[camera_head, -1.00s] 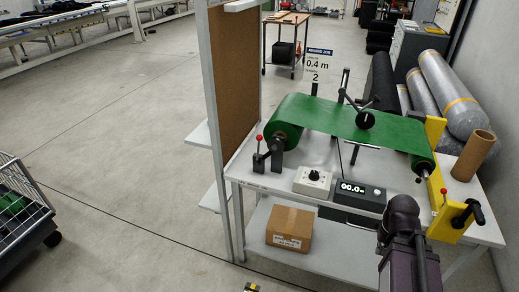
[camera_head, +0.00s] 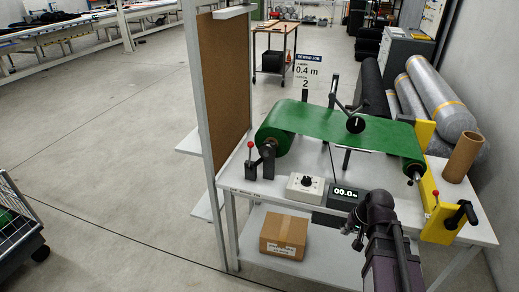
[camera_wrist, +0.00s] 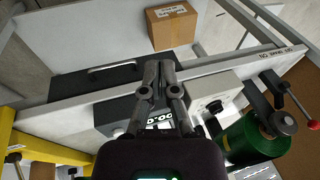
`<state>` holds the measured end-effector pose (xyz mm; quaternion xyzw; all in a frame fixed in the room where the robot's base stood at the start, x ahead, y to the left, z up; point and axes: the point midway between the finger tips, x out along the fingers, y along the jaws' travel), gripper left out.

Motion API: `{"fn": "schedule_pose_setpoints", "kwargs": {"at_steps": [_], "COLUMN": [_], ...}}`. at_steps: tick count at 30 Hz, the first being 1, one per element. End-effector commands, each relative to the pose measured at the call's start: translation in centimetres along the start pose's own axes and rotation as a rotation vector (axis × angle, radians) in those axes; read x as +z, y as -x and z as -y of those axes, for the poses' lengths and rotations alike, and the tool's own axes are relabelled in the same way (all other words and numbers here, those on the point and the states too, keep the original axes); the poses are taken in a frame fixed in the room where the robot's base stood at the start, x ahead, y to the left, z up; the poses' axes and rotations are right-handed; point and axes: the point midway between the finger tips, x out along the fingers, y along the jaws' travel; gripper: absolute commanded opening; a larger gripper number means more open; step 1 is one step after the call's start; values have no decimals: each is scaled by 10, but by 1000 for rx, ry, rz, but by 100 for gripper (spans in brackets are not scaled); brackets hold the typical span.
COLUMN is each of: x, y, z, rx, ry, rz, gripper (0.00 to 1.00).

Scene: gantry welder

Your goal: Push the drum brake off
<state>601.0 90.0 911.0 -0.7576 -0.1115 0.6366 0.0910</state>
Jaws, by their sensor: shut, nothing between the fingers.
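A lever with a red ball knob (camera_head: 250,145) stands upright on a black base at the left end of the bench, beside the green roll (camera_head: 300,118). It also shows at the right of the wrist view, with its red knob (camera_wrist: 283,87). My gripper (camera_wrist: 159,68) is shut and empty, over the front edge of the bench near the counter. It is apart from both levers. In the head view it is small beside my arm.
The white dial box (camera_head: 305,187) and the black counter (camera_head: 343,198) reading 00.0 stand along the bench front. A cardboard box (camera_head: 284,235) sits on the lower shelf. A brown board (camera_head: 224,85) rises left of the bench. A cardboard tube (camera_head: 463,157) stands at right.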

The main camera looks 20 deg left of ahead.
Motion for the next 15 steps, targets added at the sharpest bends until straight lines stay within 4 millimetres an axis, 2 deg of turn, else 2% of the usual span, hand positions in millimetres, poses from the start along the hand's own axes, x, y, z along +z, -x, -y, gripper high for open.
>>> {"fn": "schedule_pose_setpoints", "kwargs": {"at_steps": [1, 6, 15], "x": [-13, -45, -97], "y": [-8, -19, -25], "z": [15, 64, 149], "rx": [-48, -217, -509], "ry": [2, -14, -91], "rz": [-26, -113, -245], "gripper": [0, 0, 0]}}
